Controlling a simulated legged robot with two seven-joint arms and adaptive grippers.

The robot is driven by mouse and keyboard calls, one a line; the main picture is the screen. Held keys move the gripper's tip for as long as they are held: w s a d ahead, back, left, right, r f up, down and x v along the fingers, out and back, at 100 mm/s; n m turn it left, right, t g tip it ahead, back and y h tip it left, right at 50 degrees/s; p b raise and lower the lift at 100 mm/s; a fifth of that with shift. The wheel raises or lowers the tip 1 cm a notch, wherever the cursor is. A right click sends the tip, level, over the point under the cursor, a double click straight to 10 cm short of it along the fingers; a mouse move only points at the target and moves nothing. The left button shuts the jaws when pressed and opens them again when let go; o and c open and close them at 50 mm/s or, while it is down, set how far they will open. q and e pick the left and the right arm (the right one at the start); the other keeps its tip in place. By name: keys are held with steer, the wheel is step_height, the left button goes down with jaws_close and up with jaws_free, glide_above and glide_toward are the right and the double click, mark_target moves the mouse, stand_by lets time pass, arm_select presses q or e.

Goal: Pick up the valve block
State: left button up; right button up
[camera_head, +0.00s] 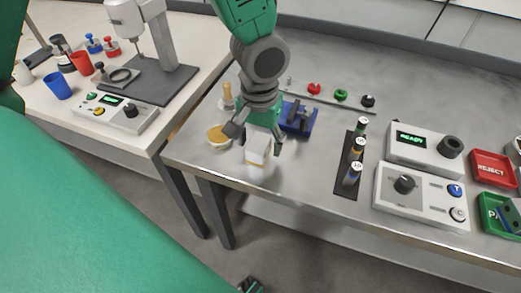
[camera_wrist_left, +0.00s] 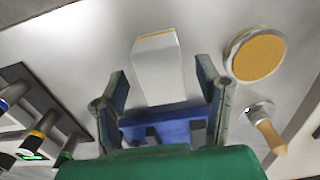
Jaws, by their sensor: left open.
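A pale grey-white block (camera_head: 257,151), which I take for the valve block, stands near the front edge of the metal bench. In the left wrist view the block (camera_wrist_left: 157,65) is pale with a thin yellow edge. My left gripper (camera_head: 261,149) points down at the block. In the left wrist view its fingers (camera_wrist_left: 161,91) are spread, with the block ahead of and between them; I see no grip on it. The fingers partly hide the block in the head view.
A round tan-topped dish (camera_head: 218,135) sits close left of the block. A blue fixture (camera_head: 299,117) stands behind it to the right. A dark rack (camera_head: 347,180) holds bottles farther right, beside control boxes (camera_head: 421,196) and red and green trays (camera_head: 493,167).

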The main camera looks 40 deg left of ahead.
arm_select(q)
steer(key=shift+a+f, duration=0.2)
steer(key=c, duration=1.2)
steer(key=shift+d, duration=0.2)
jaws_close()
